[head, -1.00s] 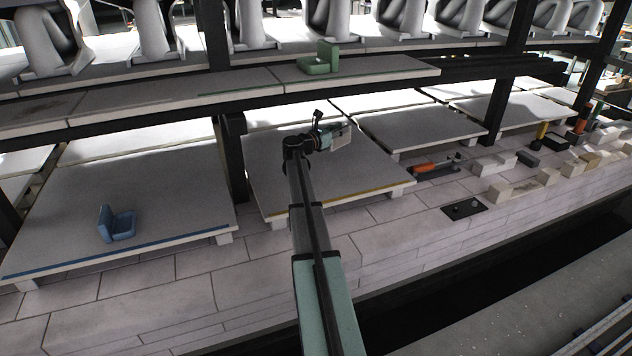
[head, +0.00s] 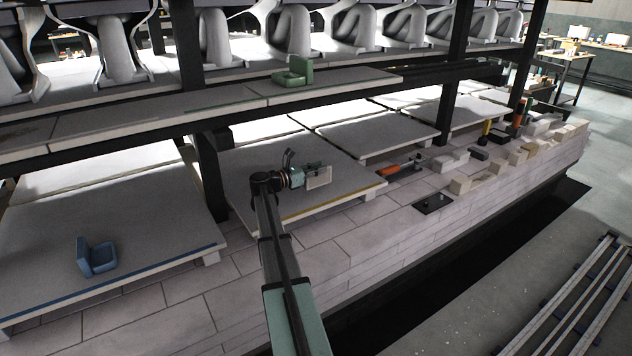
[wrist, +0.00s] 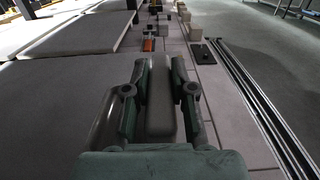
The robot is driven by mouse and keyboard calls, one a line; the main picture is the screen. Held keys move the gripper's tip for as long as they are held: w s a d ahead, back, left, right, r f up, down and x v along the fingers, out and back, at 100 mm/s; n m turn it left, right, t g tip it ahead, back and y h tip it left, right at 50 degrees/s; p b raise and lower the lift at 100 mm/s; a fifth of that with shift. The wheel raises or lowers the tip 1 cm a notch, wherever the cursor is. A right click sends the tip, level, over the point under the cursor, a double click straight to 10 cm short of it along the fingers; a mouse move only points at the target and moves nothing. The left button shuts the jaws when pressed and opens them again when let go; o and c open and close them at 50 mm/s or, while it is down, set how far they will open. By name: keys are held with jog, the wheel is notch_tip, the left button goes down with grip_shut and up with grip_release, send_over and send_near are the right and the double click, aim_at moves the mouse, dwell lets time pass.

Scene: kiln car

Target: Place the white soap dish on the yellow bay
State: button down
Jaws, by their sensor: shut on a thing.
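My gripper (head: 308,174) is shut on the white soap dish (head: 319,178). In the wrist view the dish (wrist: 160,110) shows as a pale upright slab between the two fingers (wrist: 160,78); its lower part is hidden there. The yellow bay (head: 334,200) is a pale grey slab with a yellow strip along its front edge, on the lower level of the car. The dish is over the front right part of this slab, close to the strip. I cannot tell whether it touches the slab.
A blue dish (head: 97,257) stands on the blue-edged slab (head: 150,262) to the left. A green dish (head: 292,72) is on the shelf above. A dark post (head: 210,175) stands left of the yellow bay. An orange-handled tool (head: 392,170) and several blocks lie to the right.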

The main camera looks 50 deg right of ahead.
aim_at(317, 178)
jog(key=shift+f, duration=2.15)
jog(key=shift+f+b, duration=0.2)
jog(key=shift+b, duration=0.2)
jog(key=c, duration=1)
grip_release()
jog(key=shift+o, duration=0.2)
jog(key=shift+r, duration=0.15)
jog(key=shift+r+p, duration=0.15)
jog(key=shift+p, duration=0.2)
jog(key=v, duration=1.2)
